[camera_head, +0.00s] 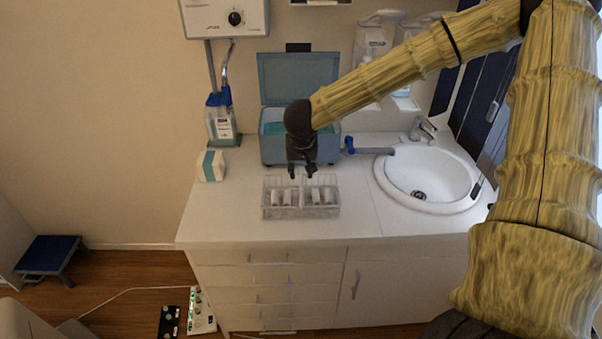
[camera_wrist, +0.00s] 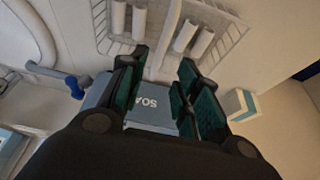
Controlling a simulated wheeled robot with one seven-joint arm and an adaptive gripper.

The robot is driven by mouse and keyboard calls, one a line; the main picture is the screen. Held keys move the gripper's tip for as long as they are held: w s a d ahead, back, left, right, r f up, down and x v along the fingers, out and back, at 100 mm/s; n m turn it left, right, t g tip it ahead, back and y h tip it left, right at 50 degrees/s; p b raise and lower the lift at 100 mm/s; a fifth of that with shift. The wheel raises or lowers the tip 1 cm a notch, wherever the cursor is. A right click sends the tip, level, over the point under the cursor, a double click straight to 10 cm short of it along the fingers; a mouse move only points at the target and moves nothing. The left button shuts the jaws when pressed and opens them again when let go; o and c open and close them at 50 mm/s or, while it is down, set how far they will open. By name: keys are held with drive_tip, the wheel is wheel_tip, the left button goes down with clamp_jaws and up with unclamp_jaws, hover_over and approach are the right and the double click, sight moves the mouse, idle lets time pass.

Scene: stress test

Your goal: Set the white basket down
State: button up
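The white wire basket (camera_head: 301,212) stands on the white counter (camera_head: 225,225), in front of the blue box. It holds several white cylinders (camera_head: 316,196), split between its left and right halves. My gripper (camera_head: 301,173) points down over the basket's back middle. In the wrist view the basket (camera_wrist: 166,38) is at the top, with its pale middle divider running toward the gap between my fingers (camera_wrist: 164,62). The fingers are apart, and nothing is seen clamped between them. Whether they touch the basket cannot be told.
A blue box with raised lid (camera_head: 296,78) stands close behind. A small white-and-teal carton (camera_head: 210,166) and a blue-capped bottle (camera_head: 222,122) are left of it. The sink (camera_head: 428,178) and a grey pipe-like part with blue end (camera_head: 372,150) are right. The counter's left front is clear.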

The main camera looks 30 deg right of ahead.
drive_tip(key=shift+v, duration=1.35)
